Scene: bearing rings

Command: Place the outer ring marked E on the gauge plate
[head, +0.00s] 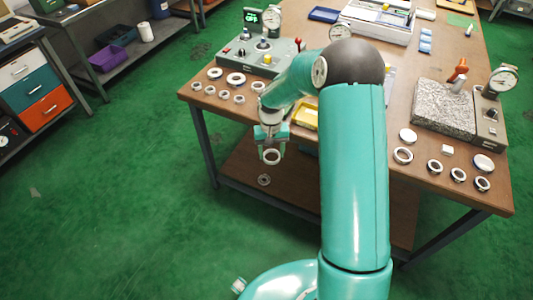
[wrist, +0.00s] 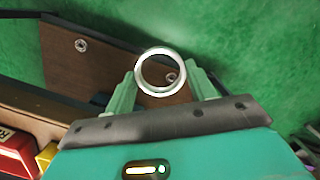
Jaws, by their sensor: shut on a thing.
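My gripper (head: 271,148) is shut on a pale metal ring (wrist: 137,72), held level in front of the table's front edge, above the lower shelf. The ring also shows in the head view (head: 265,158) below the fingers. No letter on it can be read. A speckled grey stone plate (head: 450,110), with a dial gauge (head: 502,80) beside it, stands on the table at the right, apart from my gripper; it looks like the gauge plate. No ring lies on its visible top.
Several rings (head: 236,78) lie at the table's left front, by a grey-green gauge box (head: 258,58). More rings and discs (head: 403,155) lie at the right front. A yellow tray (head: 306,117) is behind my arm. A small ring (head: 264,180) lies on the lower shelf (head: 235,168).

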